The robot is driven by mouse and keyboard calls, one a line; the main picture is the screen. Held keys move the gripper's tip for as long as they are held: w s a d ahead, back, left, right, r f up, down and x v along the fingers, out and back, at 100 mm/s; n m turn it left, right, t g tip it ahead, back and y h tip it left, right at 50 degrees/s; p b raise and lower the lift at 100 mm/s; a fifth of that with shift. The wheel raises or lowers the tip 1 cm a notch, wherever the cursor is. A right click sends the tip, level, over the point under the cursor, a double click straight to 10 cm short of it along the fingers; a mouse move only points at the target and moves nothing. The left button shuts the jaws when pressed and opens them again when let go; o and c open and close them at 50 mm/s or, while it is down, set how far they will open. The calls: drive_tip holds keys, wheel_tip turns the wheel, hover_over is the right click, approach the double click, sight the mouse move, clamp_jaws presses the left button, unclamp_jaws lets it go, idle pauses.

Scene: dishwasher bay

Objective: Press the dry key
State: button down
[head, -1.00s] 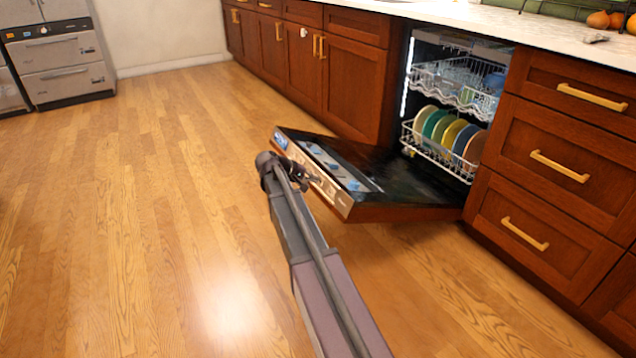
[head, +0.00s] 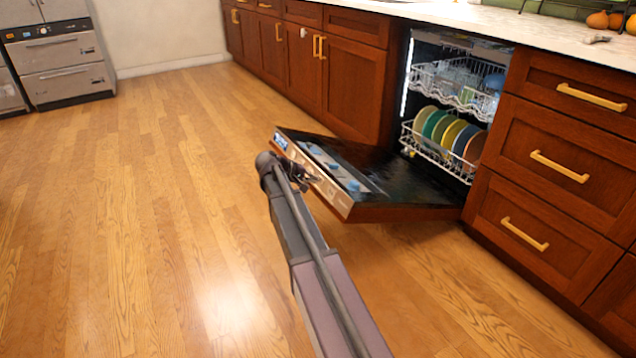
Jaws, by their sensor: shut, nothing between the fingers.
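The dishwasher door (head: 400,180) hangs open and about level in front of the lit machine. A control strip (head: 325,190) runs along its outer edge, with a small blue display (head: 281,141) at the far left end. The single keys, the dry key among them, are too small to tell apart. My gripper (head: 304,182) is shut and empty at the strip, near its left part. It covers part of the strip. I cannot tell whether its tips touch a key.
The lower rack (head: 440,153) holds several coloured plates, and the upper rack (head: 455,85) holds dishes. Wooden drawers (head: 550,165) stand close on the right. The wooden floor (head: 150,200) to the left is clear.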

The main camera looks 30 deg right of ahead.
drive_tip(key=shift+d+f+b, duration=0.3)
drive_tip(key=shift+d, duration=0.35)
idle(0.4)
drive_tip(key=shift+a+r, duration=0.1)
drive_tip(key=shift+a, duration=0.05)
drive_tip(key=shift+a+f+p+v, duration=0.15)
drive_tip(key=shift+p+v, duration=0.25)
drive_tip(key=shift+v, duration=0.55)
drive_tip(key=shift+a+f+p+v, duration=0.15)
drive_tip(key=shift+p+v, duration=0.3)
drive_tip(key=shift+v, duration=0.5)
drive_tip(key=shift+a+f+p+v, duration=0.15)
drive_tip(key=shift+p+v, duration=0.25)
drive_tip(key=shift+v, duration=0.55)
drive_tip(key=shift+d, duration=0.2)
drive_tip(key=s+a+r+y+p, duration=0.4)
drive_tip(key=s+a+y+p, duration=0.3)
drive_tip(key=s+a, duration=0.5)
drive_tip(key=s+a+r+y+p, duration=0.35)
drive_tip(key=s+a+p, duration=0.5)
drive_tip(key=s, duration=0.55)
wheel_tip(320, 180, up, 36)
drive_tip(key=p, duration=3.6)
drive_tip(key=shift+a+r, duration=0.2)
drive_tip(key=shift+a, duration=0.15)
